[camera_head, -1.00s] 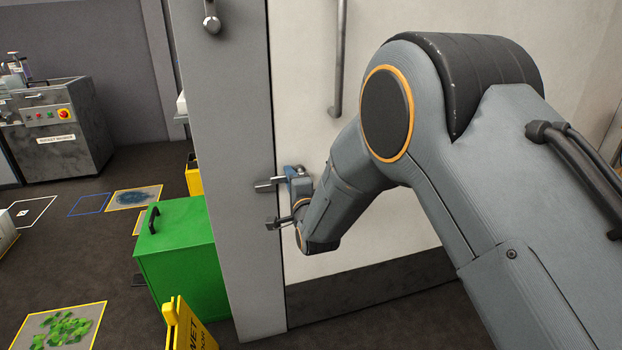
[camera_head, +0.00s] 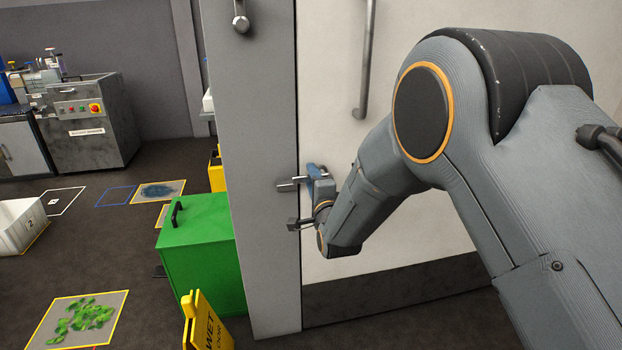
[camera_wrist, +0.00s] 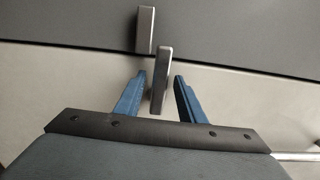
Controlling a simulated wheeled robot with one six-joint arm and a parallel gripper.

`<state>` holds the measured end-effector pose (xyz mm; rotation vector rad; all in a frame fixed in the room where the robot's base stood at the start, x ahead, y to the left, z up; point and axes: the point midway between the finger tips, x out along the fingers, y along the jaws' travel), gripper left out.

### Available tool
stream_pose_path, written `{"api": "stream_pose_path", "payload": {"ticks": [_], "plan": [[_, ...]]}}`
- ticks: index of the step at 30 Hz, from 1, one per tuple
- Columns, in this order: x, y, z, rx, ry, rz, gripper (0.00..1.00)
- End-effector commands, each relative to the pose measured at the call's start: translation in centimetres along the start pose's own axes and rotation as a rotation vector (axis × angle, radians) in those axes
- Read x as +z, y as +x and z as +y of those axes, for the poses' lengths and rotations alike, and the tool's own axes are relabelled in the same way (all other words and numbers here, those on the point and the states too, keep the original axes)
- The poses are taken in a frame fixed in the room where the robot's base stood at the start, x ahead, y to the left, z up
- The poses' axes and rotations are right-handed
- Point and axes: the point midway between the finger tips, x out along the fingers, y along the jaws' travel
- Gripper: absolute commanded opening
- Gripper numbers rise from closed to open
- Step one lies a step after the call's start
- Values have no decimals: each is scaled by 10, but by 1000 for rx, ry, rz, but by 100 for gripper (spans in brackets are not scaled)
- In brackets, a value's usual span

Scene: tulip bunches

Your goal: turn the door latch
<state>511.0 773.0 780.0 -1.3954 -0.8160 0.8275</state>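The grey metal door latch (camera_head: 287,185) sits at the edge of the pale door (camera_head: 325,80), beside the grey frame post (camera_head: 262,110). In the wrist view, a metal bar of the latch (camera_wrist: 161,78) stands between the two blue fingers of my gripper (camera_wrist: 160,82), with a visible gap on each side. A second metal piece (camera_wrist: 146,30) lies just beyond it on the darker strip. My gripper is open around the bar. In the head view my gripper (camera_head: 312,180) is at the latch, partly hidden by my own arm.
A vertical pull handle (camera_head: 366,60) is higher on the door. A green box (camera_head: 200,250) and a yellow wet-floor sign (camera_head: 206,325) stand left of the post, near its foot. A white bin (camera_head: 20,225) and a grey machine (camera_head: 90,130) are farther left.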

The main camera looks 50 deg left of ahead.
Motion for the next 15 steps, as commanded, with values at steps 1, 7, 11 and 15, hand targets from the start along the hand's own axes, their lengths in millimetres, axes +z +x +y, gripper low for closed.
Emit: {"api": "stream_pose_path", "payload": {"ticks": [1,7,11,15], "plan": [[0,-6,0,2,0,0,36],[0,-39,0,3,0,-1,36],[0,-57,0,2,1,-1,36],[0,-68,0,2,1,-1,36]]}}
